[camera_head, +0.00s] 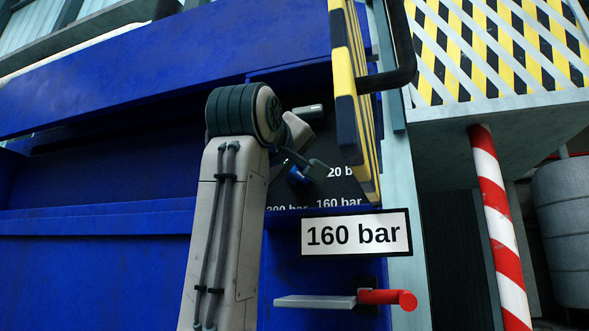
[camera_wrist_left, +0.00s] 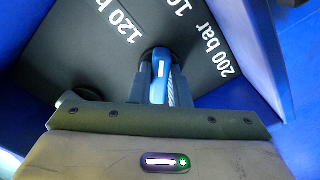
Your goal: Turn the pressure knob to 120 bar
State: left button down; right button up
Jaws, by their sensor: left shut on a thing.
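The blue pressure knob (camera_head: 297,175) sits on a dark dial panel (camera_head: 345,187) in a recess of the blue machine. My left gripper (camera_head: 305,163) reaches it from the front, partly hidden by my arm. In the left wrist view, the left gripper (camera_wrist_left: 160,92) is shut on the knob (camera_wrist_left: 160,70), a finger on each side. A white mark on the knob points up, between the "120 b" label (camera_wrist_left: 120,27) and the "200 bar" label (camera_wrist_left: 216,50), toward a cut-off label. A white sign (camera_head: 356,234) below the dial reads "160 bar". My right gripper is not in view.
A yellow-and-black striped panel edge (camera_head: 345,90) stands close right of the dial. Below the sign is a red handle (camera_head: 385,298) beside a grey plate (camera_head: 315,301). A red-and-white post (camera_head: 495,210) stands at the right. Blue recess walls flank the dial.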

pick_arm(q)
jog(key=n, duration=0.4)
jog(key=shift+r+p, duration=0.1)
jog(key=shift+p, duration=0.2)
jog(key=shift+n, duration=1.2)
jog(key=shift+n+p, duration=0.45)
jog(key=shift+n, duration=0.65)
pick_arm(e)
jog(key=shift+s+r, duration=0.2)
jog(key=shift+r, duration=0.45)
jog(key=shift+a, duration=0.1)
pick_arm(q)
jog(key=c, duration=1.4)
grip_release()
jog(key=shift+o, duration=0.2)
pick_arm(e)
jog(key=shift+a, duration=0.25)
